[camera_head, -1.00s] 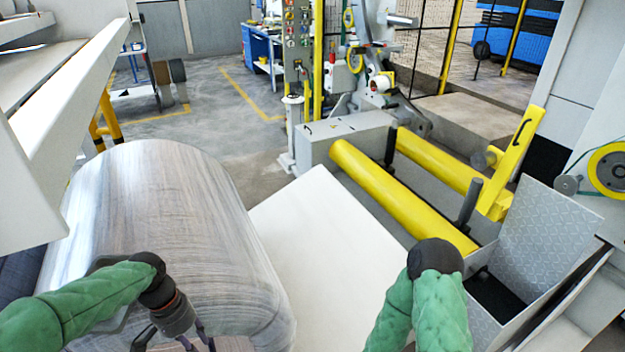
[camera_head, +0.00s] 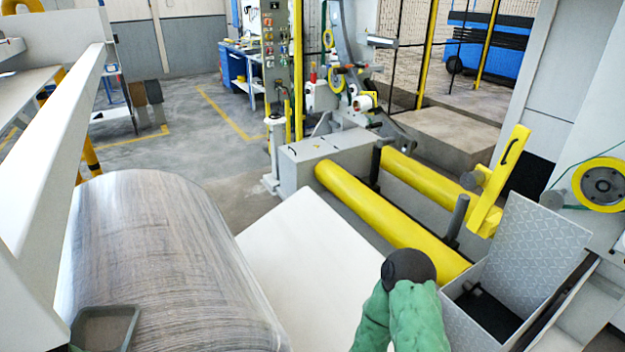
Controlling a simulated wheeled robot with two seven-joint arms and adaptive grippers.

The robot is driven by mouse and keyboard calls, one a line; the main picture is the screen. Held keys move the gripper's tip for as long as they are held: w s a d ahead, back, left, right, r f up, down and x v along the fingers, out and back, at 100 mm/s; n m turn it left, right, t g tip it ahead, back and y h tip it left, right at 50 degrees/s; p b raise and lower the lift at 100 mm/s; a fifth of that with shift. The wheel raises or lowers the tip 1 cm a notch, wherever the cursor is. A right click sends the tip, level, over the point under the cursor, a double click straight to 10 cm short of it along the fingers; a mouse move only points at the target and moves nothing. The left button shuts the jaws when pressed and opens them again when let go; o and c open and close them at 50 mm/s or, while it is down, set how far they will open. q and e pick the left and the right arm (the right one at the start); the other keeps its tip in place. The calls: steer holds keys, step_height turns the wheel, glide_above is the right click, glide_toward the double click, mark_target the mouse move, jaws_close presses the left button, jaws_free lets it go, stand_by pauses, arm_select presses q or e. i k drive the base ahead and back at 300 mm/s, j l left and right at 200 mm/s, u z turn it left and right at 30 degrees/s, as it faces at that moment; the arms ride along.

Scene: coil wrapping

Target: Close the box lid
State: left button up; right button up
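The grey box (camera_head: 463,322) stands at the lower right, beside the yellow rollers. Its lid (camera_head: 540,246), a patterned metal plate, stands raised at the box's far right side. The dark inside of the box shows, so it is open. My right arm, in a green sleeve with a dark joint, comes up from the bottom edge just left of the box. Its gripper is out of view.
A large metal coil (camera_head: 165,262) fills the lower left. A grey tray (camera_head: 104,325) sits at its front. A white sheet (camera_head: 308,262) slopes between the coil and the yellow rollers (camera_head: 385,217). A machine housing with a yellow reel (camera_head: 603,185) stands at the right.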

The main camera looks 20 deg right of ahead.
mark_target(541, 245)
steer(key=k+l, duration=0.2)
steer(key=l, duration=0.25)
steer(key=k+l+u, duration=0.1)
steer(key=k+l, duration=0.15)
steer(key=l, duration=0.25)
steer(key=k+l, duration=0.2)
steer(key=l, duration=0.25)
steer(key=k+l+u, duration=0.1)
steer(key=k+l, duration=0.15)
steer(key=l, duration=0.2)
steer(key=k+l, duration=0.25)
steer(key=l, duration=0.65)
steer(key=k+l+u, duration=0.15)
steer(key=l, duration=0.7)
steer(key=k+l+u, duration=0.15)
steer(key=l, duration=0.25)
steer(key=k+l, duration=0.15)
steer(key=l, duration=0.3)
steer(key=k+l+u, duration=0.15)
steer(key=l, duration=1.1)
steer(key=k+l+u, duration=0.1)
steer(key=l, duration=0.4)
steer(key=k+l, duration=0.1)
steer(key=l, duration=0.35)
steer(key=l+u, duration=0.1)
steer(key=l, duration=0.35)
steer(key=k+l, duration=0.15)
steer(key=l, duration=0.3)
steer(key=k+l+u, duration=0.1)
steer(key=l, duration=0.4)
